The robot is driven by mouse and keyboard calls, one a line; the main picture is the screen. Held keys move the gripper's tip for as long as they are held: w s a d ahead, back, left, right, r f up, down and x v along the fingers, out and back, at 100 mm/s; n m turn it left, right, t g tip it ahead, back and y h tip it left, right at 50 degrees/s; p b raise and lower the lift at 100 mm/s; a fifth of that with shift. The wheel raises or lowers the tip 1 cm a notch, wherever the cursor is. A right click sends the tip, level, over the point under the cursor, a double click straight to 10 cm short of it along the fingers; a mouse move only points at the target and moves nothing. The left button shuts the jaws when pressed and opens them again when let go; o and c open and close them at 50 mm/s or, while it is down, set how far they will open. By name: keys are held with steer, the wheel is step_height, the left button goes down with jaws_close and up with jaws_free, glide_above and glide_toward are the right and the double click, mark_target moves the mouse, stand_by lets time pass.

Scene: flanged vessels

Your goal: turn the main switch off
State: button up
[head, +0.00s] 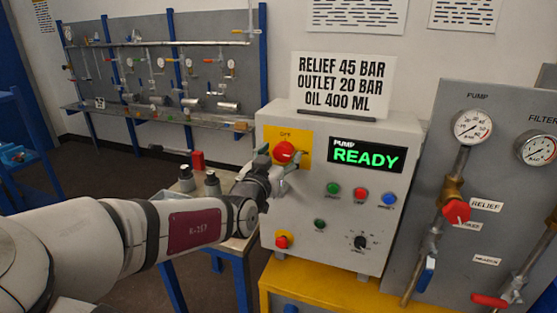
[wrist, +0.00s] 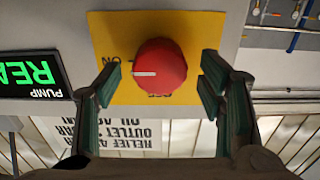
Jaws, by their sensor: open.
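The main switch is a red round knob (head: 284,151) on a yellow plate (head: 303,143) at the upper left of the grey control cabinet. In the wrist view the red knob (wrist: 160,67) shows upside down, its white mark pointing left toward the ON label; the OFF label is partly covered below the knob. My gripper (head: 279,168) is open in front of the switch. In the wrist view its fingers (wrist: 160,80) show on either side of the knob, with gaps on both sides. I cannot tell whether the fingertips reach the knob's depth.
The cabinet's display (head: 366,156) reads PUMP READY. Several coloured buttons and a black selector (head: 359,242) sit below it. A red button on yellow (head: 283,240) is at lower left. A sign (head: 342,85) stands on top. A gauge panel (head: 478,130) is at right.

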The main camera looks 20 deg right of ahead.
steer(key=shift+w+d, duration=0.3)
steer(key=shift+w, duration=0.1)
steer(key=c, duration=1.2)
steer(key=shift+o, duration=0.2)
